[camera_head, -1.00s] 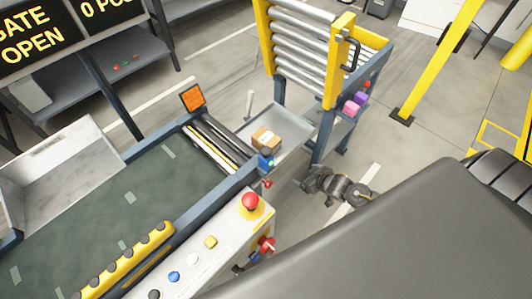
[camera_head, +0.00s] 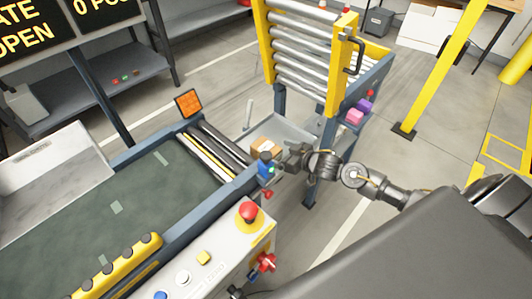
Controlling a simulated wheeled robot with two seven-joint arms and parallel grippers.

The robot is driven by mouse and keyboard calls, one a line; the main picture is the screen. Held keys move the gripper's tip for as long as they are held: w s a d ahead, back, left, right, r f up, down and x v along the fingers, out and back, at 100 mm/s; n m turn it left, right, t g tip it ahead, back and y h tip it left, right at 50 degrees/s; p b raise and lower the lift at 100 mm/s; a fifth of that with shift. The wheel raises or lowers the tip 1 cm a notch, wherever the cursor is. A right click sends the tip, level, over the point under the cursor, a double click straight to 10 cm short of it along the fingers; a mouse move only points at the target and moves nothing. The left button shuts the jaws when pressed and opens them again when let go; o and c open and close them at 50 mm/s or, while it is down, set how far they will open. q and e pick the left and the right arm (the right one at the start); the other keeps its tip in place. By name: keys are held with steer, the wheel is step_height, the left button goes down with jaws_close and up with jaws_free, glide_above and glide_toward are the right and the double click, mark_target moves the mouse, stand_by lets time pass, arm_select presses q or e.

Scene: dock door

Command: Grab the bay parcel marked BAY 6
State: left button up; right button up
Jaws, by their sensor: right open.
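A small brown cardboard parcel (camera_head: 263,145) lies in the grey metal tray (camera_head: 292,130) past the end of the conveyor. Its marking is too small to read, so I cannot tell whether it says BAY 6. My right gripper (camera_head: 284,162) is open, just right of and nearer than the parcel in the picture, and hides part of it. A blue sensor (camera_head: 265,166) on the conveyor frame also covers part of the parcel. I cannot tell whether the gripper touches anything. My left gripper is not in view.
A yellow roller gate (camera_head: 305,55) stands raised behind the tray, with pink and purple blocks (camera_head: 357,114) on its side. A control panel with a red emergency button (camera_head: 249,211) is in front. A yellow post (camera_head: 432,70) stands at right.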

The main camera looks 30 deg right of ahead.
mark_target(268, 148)
steer(key=x, duration=0.5)
steer(key=shift+s+a+f, duration=0.1)
steer(key=shift+s+a, duration=0.1)
steer(key=shift+a, duration=0.05)
steer(key=shift+w+f, duration=0.1)
steer(key=shift+w, duration=0.15)
steer(key=c, duration=0.5)
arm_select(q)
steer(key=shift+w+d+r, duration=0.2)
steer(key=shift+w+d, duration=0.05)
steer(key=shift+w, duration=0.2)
arm_select(e)
steer(key=c, duration=0.7)
